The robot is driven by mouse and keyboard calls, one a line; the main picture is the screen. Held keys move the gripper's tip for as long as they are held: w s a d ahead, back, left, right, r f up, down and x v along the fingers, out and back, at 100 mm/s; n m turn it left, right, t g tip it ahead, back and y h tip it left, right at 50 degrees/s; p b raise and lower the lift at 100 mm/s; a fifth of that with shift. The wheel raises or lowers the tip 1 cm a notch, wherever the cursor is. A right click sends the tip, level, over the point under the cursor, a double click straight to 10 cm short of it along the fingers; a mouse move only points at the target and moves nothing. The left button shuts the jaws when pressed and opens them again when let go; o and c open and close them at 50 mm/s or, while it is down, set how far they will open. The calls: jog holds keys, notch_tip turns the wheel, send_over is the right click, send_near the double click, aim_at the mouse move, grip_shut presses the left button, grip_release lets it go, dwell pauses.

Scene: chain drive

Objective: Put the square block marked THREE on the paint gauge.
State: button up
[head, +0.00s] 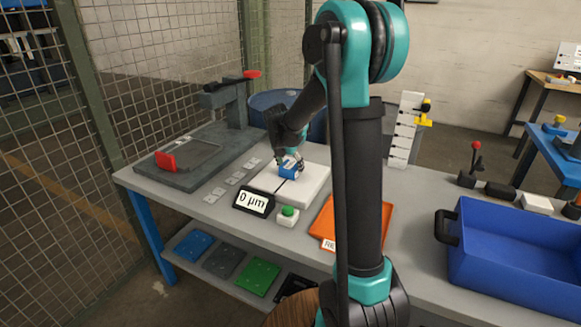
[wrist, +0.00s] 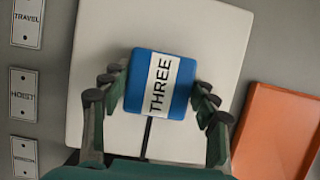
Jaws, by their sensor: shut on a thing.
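The blue square block (wrist: 158,84) has a white band reading THREE, seen in the wrist view. My gripper (wrist: 154,92) is shut on it, with fingers at its left and right sides. The block also shows in the head view (head: 291,167), at or just above the white plate of the paint gauge (head: 310,189). I cannot tell whether it touches the plate. The gauge plate fills the background behind the block in the wrist view (wrist: 214,40). The gauge's display (head: 254,201) reads 0 µm. My gripper in the head view (head: 290,157) is partly hidden by the wrist.
A green button (head: 288,211) stands in front of the plate. An orange tray (head: 324,228) lies to its right, partly behind my arm. Small label plates (wrist: 24,95) lie to the left. A grey clamp fixture (head: 190,170) and a blue bin (head: 515,262) stand at either side.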

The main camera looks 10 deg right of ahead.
jog(key=o, duration=1.5)
jog(key=shift+f, duration=0.1)
jog(key=v, duration=1.2)
